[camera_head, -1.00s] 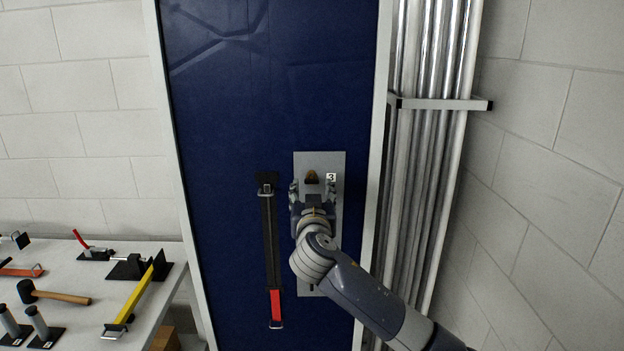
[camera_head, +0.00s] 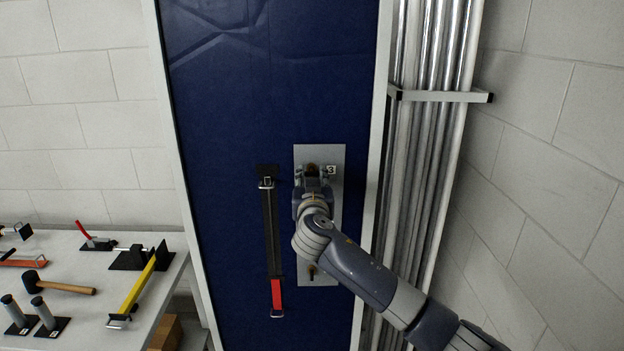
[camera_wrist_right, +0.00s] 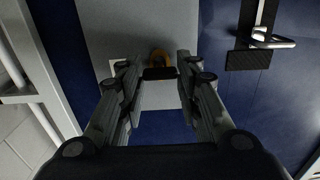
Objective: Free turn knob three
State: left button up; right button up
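In the right wrist view the knob (camera_wrist_right: 159,57) shows between the spread fingers (camera_wrist_right: 155,68), with a gap visible on both sides. Contact with the knob's far part cannot be told. My left gripper is not in view.
A black strap-like bar with a red end (camera_head: 277,292) hangs left of the plate on the blue panel (camera_head: 230,120). Metal tubes (camera_head: 425,150) stand to the right. A table (camera_head: 75,260) with a mallet (camera_head: 55,287) and clamps is at the left. A second small knob (camera_head: 312,271) sits lower on the plate.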

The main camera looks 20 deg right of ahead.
jog(key=n+b, duration=0.2)
jog(key=n, duration=0.3)
jog(key=n+p, duration=0.1)
jog(key=n, duration=0.4)
jog(key=shift+n, duration=0.3)
jog(key=n+p, duration=0.2)
jog(key=n, duration=0.2)
jog(key=shift+r, duration=0.1)
jog(key=shift+n+p, duration=0.65)
jog(key=shift+n, duration=0.95)
